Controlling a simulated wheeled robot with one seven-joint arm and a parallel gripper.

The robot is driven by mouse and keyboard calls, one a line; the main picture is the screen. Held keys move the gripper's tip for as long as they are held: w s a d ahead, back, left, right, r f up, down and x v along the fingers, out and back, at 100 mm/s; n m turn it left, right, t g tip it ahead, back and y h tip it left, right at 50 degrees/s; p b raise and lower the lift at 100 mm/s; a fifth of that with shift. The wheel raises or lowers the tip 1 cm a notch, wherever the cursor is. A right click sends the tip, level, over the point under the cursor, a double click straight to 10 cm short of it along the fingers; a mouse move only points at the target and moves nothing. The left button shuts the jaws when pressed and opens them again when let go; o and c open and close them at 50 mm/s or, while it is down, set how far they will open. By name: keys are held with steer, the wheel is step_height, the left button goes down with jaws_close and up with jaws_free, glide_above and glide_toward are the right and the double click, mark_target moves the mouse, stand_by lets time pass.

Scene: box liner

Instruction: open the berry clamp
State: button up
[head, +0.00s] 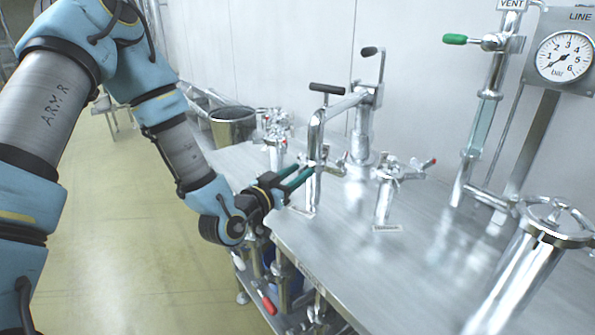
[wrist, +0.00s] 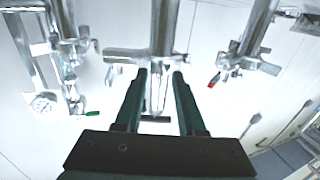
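My gripper (head: 304,177) reaches in over the table's left edge, its two green fingers apart at a bent steel pipe (head: 316,150). In the wrist view my gripper (wrist: 159,75) is open, with steel pipework (wrist: 163,45) in front of and between the fingertips; contact is unclear. I cannot tell which fitting is the berry clamp. A steel fitting with a red-tipped lever (head: 390,180) stands right of the gripper, behind a small label (head: 386,228) too small to read surely. A similar red-tipped fitting (head: 276,145) stands behind the gripper. A red-tipped lever also shows in the wrist view (wrist: 213,80).
The steel table (head: 340,260) has bare surface at its front middle. A tall pipe with a green handle (head: 455,39) and a pressure gauge (head: 565,56) stand at the right. A handwheel vessel (head: 548,225) is front right. A bucket (head: 233,127) stands back left.

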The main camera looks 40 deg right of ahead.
jaws_close()
stand_by(1.4)
